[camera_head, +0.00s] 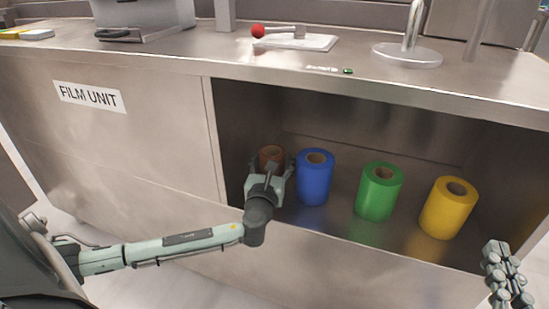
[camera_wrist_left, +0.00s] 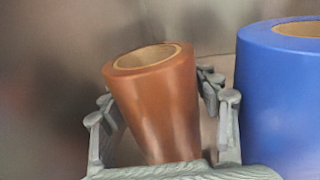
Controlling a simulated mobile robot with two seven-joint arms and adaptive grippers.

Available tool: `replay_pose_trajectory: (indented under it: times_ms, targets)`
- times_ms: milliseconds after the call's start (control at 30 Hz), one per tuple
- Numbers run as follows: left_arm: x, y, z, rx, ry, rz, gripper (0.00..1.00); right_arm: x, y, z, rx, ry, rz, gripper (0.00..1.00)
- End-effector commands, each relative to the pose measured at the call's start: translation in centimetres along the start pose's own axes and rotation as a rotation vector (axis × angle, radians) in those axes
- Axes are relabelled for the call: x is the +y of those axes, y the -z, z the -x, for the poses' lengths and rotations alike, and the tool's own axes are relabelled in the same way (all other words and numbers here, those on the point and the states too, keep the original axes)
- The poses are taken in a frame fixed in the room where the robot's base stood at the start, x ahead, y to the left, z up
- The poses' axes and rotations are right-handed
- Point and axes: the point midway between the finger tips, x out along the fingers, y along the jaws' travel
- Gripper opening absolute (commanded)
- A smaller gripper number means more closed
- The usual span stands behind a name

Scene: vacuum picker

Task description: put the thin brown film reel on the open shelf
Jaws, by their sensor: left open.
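The thin brown film reel (camera_head: 271,155) stands at the left end of the open shelf (camera_head: 335,220) under the counter, mostly hidden by my left gripper in the head view. In the left wrist view the brown reel (camera_wrist_left: 158,105) appears slightly tilted. My left gripper (camera_head: 270,170) is open with its fingers on both sides of the reel; the fingers also show in the left wrist view (camera_wrist_left: 160,115). I cannot tell whether they touch it. My right gripper (camera_head: 508,285) is at the lower right edge, apart from everything, and its jaw state is unclear.
A blue reel (camera_head: 314,178) stands close to the right of the brown one and shows in the left wrist view (camera_wrist_left: 282,100). Green (camera_head: 379,192) and yellow (camera_head: 448,208) reels stand further right. The cabinet wall marked FILM UNIT (camera_head: 88,96) bounds the shelf on the left; the counter overhangs it.

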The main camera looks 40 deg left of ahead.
Motion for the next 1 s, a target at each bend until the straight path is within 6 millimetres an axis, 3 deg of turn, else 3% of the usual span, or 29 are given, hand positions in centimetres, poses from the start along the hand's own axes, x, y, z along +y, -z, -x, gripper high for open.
replay_pose_trajectory:
  times_ms: [167,400,600,1000]
  targets:
    - [0.0,0.0,2.2,0.003,0.002,-0.001,0.60,0.6,-1.4,0.1,-0.069,-0.012,0.011,0.00]
    - [-0.1,0.0,7.5,0.003,0.003,0.000,0.60,1.8,-3.9,0.6,-0.192,-0.034,0.029,0.00]
    - [0.0,-0.1,10.7,0.001,0.001,0.000,0.60,2.4,-5.1,0.9,-0.254,-0.045,0.037,0.00]
    - [0.0,-0.1,12.0,-0.002,0.001,0.001,0.60,2.6,-5.6,1.1,-0.278,-0.050,0.040,0.00]
